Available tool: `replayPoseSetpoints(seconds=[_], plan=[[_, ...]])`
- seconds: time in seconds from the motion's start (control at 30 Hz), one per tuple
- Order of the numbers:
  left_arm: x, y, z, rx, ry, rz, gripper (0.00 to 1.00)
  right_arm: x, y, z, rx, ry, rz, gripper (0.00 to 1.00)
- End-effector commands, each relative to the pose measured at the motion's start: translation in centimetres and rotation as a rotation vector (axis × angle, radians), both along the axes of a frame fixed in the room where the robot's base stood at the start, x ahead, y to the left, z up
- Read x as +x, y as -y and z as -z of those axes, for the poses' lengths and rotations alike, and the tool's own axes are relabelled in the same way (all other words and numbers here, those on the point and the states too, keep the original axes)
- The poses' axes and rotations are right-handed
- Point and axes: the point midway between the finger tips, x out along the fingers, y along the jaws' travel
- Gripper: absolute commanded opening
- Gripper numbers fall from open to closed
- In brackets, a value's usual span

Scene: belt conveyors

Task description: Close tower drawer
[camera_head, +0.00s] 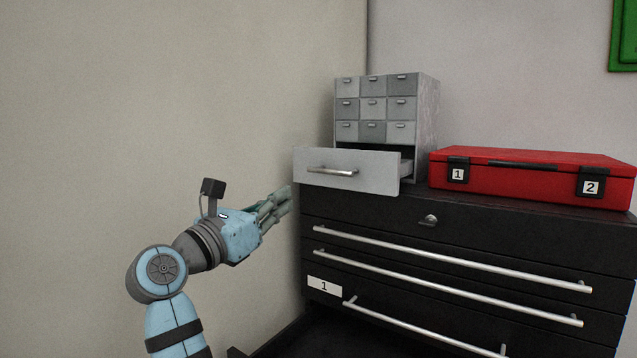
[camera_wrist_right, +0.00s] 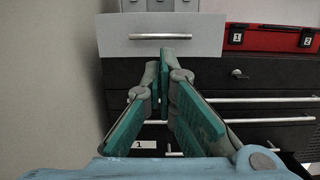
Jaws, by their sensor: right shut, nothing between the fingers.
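The tower (camera_head: 390,95) is a small grey cabinet of little drawers standing on a black chest. Its wide bottom drawer (camera_head: 372,178) is pulled out, with a dark gap above it and a silver handle (camera_head: 332,171) on its front. In the right wrist view the drawer front (camera_wrist_right: 204,38) fills the upper middle. My right gripper (camera_head: 287,197) is shut and empty, at the left of the drawer front and slightly lower. In the wrist view its fingertips (camera_wrist_right: 163,68) overlap the drawer's lower edge; contact cannot be told. My left gripper is not in view.
The black chest (camera_head: 460,228) has long silver handles, and its lower drawer marked 1 (camera_head: 324,287) appears pulled out. A red case (camera_head: 530,175) lies right of the tower. A wall (camera_head: 180,100) stands close on the left.

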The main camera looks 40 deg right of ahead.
Motion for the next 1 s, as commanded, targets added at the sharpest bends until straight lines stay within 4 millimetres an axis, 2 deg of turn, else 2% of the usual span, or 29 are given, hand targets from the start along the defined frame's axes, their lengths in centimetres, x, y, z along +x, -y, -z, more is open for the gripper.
replayPoseSetpoints(seconds=[0.3,0.5,0.7,1.0], plan=[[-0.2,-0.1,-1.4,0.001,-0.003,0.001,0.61,1.8,6.4,-1.7,-0.007,-0.004,0.006,0.00],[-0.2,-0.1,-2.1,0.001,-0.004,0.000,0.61,2.9,9.9,-2.4,-0.007,-0.004,0.005,0.00],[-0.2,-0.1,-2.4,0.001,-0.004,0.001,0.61,3.4,11.4,-2.5,-0.007,-0.005,0.003,0.00],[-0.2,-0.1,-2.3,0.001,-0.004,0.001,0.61,3.4,11.5,-2.5,-0.007,-0.005,0.003,0.00]])
